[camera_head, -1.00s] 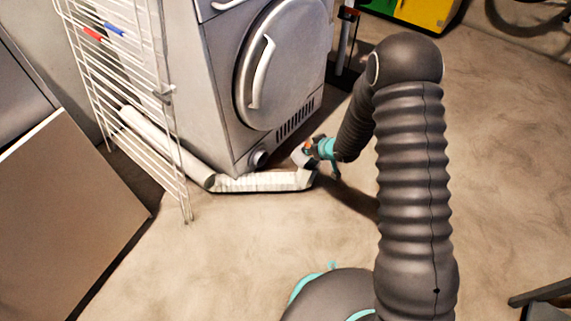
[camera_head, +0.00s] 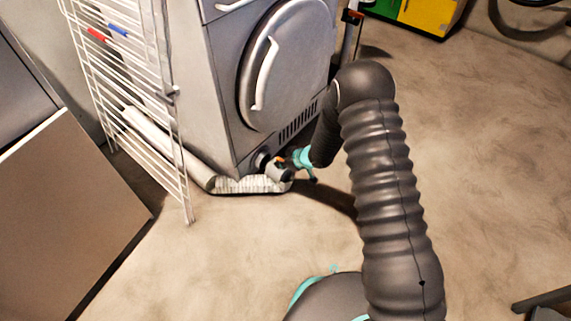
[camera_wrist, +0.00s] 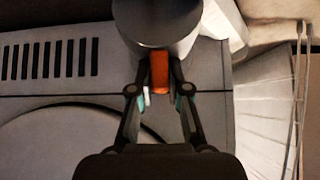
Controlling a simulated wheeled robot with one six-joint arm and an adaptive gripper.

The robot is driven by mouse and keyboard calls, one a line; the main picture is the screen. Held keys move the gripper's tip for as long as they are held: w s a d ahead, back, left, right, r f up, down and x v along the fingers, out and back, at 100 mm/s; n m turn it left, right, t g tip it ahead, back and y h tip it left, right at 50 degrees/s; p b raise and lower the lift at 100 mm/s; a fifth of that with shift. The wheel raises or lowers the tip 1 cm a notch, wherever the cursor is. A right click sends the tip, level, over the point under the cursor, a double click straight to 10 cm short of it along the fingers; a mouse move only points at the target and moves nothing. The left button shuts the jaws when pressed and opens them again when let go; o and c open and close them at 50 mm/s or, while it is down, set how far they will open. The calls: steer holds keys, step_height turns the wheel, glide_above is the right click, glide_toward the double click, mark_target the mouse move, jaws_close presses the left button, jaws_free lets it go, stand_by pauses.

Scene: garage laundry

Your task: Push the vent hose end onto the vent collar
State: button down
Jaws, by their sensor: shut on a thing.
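The vent collar (camera_head: 261,160) is a dark round fitting low on the dryer's front, near its left corner. The white ribbed vent hose (camera_head: 238,186) lies on the floor before the dryer and bends up at its right end. Its grey hose end (camera_head: 279,173) is just right of the collar; I cannot tell whether they touch. My gripper (camera_head: 289,163) is shut on the hose end. In the wrist view, my gripper (camera_wrist: 160,90) clamps an orange tab (camera_wrist: 160,73) below the grey round hose end (camera_wrist: 158,28). The collar is not discernible there.
The grey dryer (camera_head: 225,95) stands directly behind, with vent slots (camera_wrist: 48,60) near the gripper. A white drying rack (camera_head: 165,110) stands at left, over part of the hose. A tan panel (camera_head: 75,215) is at left front.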

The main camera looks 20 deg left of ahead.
steer(key=shift+a, duration=0.3)
steer(key=shift+w+a+r, duration=0.1)
steer(key=shift+w+a, duration=0.05)
steer(key=shift+w+a, duration=0.1)
steer(key=shift+a, duration=0.1)
steer(key=shift+w+a+p, duration=0.25)
steer(key=shift+a+p, duration=0.1)
steer(key=shift+a, duration=0.3)
steer(key=shift+w+a+p, duration=0.3)
steer(key=shift+a+p, duration=0.05)
steer(key=shift+a, duration=0.25)
steer(key=shift+w+a+p, duration=0.25)
steer(key=shift+a+p, duration=0.1)
steer(key=shift+a, duration=0.3)
stand_by(3.9)
steer(key=c, duration=1.1)
jaws_free()
steer(key=shift+o, duration=0.2)
steer(key=v, duration=1.2)
